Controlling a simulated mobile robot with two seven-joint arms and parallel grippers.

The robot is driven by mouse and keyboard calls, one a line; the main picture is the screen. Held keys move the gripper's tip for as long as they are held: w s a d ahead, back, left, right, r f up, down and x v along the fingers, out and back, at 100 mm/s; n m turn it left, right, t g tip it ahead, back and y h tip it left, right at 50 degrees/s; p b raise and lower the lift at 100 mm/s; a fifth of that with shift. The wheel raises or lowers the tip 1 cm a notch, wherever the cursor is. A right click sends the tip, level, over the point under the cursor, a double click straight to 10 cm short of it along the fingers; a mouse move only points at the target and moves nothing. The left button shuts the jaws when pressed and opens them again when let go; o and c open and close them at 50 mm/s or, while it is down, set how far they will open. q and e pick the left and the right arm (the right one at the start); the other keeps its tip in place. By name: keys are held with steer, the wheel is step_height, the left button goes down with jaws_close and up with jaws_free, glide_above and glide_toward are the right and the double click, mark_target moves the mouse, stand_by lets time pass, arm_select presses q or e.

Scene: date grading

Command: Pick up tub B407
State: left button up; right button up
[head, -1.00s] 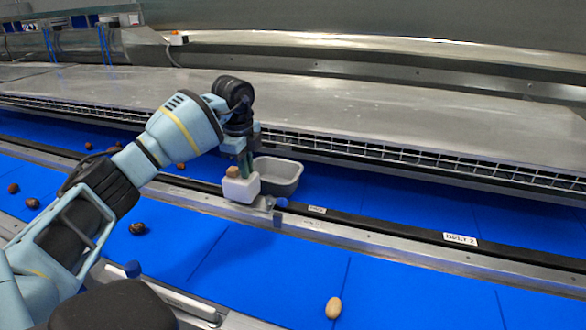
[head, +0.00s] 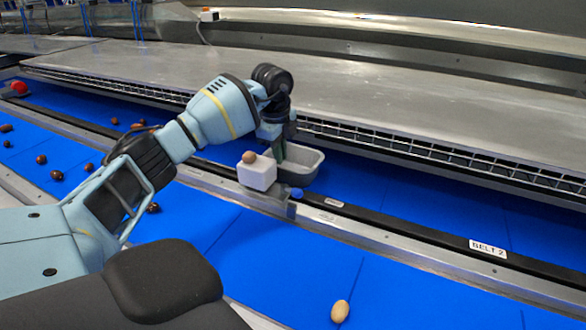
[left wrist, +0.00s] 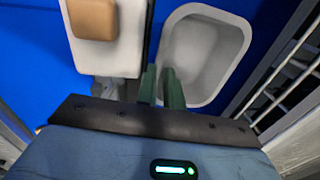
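A grey, open, empty-looking tub (head: 310,174) stands beyond the rail of the nearer belt, over the far blue belt. No code is readable on it. My left gripper (head: 279,150) is at its left side, pointing down. In the left wrist view the tub (left wrist: 236,60) is upright in outline, and my gripper's two green fingers (left wrist: 160,86) are close together at its near-left rim. One finger looks inside the rim and one outside. Whether they touch or squeeze the wall I cannot tell. My right gripper is not in view.
A white block (head: 256,175) with a tan piece (head: 249,157) on top stands on the rail, just left of the tub. A metal ledge with a wire grille (head: 400,150) runs behind. Dates lie on the belts; one pale date (head: 340,311) is nearest. A "BELT 2" label (head: 488,247) marks the rail.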

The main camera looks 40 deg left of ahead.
arm_select(q)
steer(key=shift+w+a+f, duration=0.1)
steer(key=shift+w+f, duration=0.1)
steer(key=shift+f, duration=1.05)
steer(key=shift+w+f, duration=0.15)
steer(key=shift+f, duration=1.1)
steer(key=shift+c, duration=0.4)
jaws_close()
steer(key=shift+r, duration=5)
steer(key=shift+s+r, duration=0.1)
steer(key=shift+r, duration=0.05)
